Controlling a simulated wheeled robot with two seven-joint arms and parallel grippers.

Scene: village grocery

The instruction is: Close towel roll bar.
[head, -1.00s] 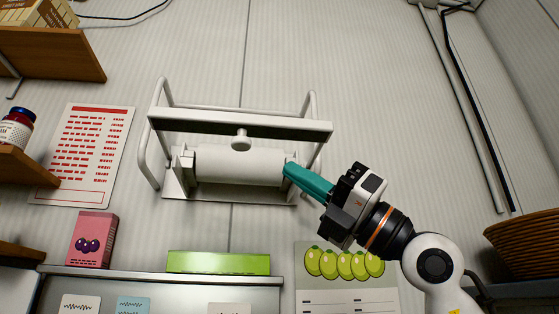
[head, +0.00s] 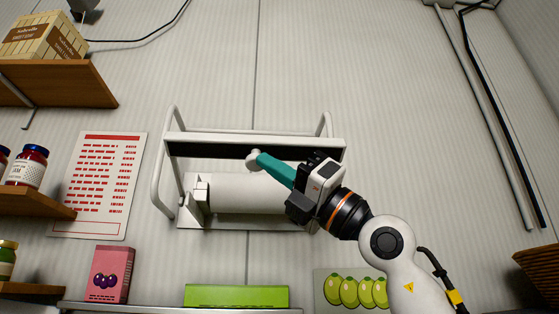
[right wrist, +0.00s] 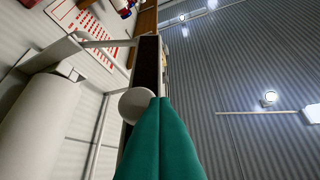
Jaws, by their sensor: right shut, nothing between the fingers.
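The towel holder is a white wall-mounted frame with a white roll (head: 235,193) lying level in it. Its flat bar (head: 215,141), white with a dark underside, runs across above the roll. A round white knob (head: 252,157) sits at the bar's middle. My right gripper (head: 259,160), with teal fingers, is shut and empty, its tips at the knob, the arm coming from the lower right. In the right wrist view the teal fingertips (right wrist: 162,102) overlap the edge of the round knob (right wrist: 136,106), and the roll (right wrist: 35,125) is at the left. Whether they touch cannot be told.
Wooden shelves with jars (head: 27,166) and a box (head: 42,38) are on the left. A pink carton (head: 111,273) and a green box (head: 236,296) stand below the holder. A red-printed sheet (head: 98,185) hangs on the wall. The wall above is clear.

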